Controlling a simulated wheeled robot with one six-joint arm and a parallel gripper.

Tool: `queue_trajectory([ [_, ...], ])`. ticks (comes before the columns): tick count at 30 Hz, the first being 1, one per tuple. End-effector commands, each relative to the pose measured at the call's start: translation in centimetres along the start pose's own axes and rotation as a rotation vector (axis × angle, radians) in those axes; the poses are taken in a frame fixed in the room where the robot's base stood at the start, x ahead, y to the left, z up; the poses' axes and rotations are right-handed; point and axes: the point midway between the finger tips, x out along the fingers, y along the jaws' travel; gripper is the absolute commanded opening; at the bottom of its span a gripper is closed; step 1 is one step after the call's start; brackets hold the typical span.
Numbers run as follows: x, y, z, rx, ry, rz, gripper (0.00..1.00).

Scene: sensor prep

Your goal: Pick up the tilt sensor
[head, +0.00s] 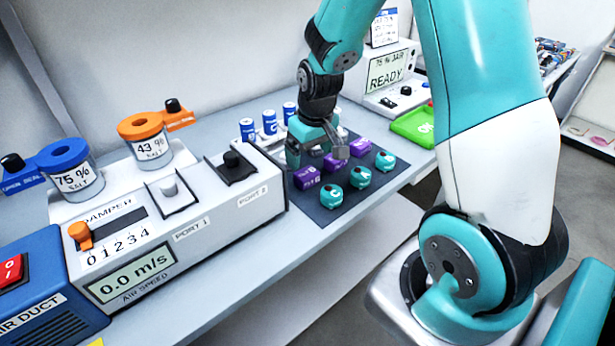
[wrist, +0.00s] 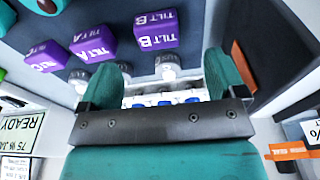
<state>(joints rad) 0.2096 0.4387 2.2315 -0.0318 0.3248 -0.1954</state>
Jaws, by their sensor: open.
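Three purple tilt sensors stand in a row on a dark mat (head: 322,216): a near-left one (head: 306,178), a middle one (head: 333,162) and a far-right one (head: 361,147). In the wrist view they are TILT B (wrist: 156,28), TILT A (wrist: 93,43) and a third (wrist: 45,57), its label only partly readable. My gripper (head: 317,153) is over the mat behind the purple row, fingers apart and empty.
Teal round sensors (head: 331,196) stand along the mat's front. Blue-and-white cylinders (head: 269,122) stand behind. The grey air-speed box (head: 187,225) is at left, a green tray (head: 413,127) and READY device (head: 388,76) at right.

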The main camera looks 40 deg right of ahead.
Motion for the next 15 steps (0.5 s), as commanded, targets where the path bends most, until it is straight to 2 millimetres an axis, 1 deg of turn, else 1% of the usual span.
queue_trajectory([
  [1,0.9,0.0,0.1,0.0,-0.004,-0.001,0.89],
  [3,1.8,0.0,0.0,-0.001,-0.003,-0.001,0.89],
  [10,3.3,0.0,-0.1,-0.001,-0.002,-0.001,0.89],
  [15,5.7,0.4,-0.6,0.0,-0.004,-0.002,0.89],
])
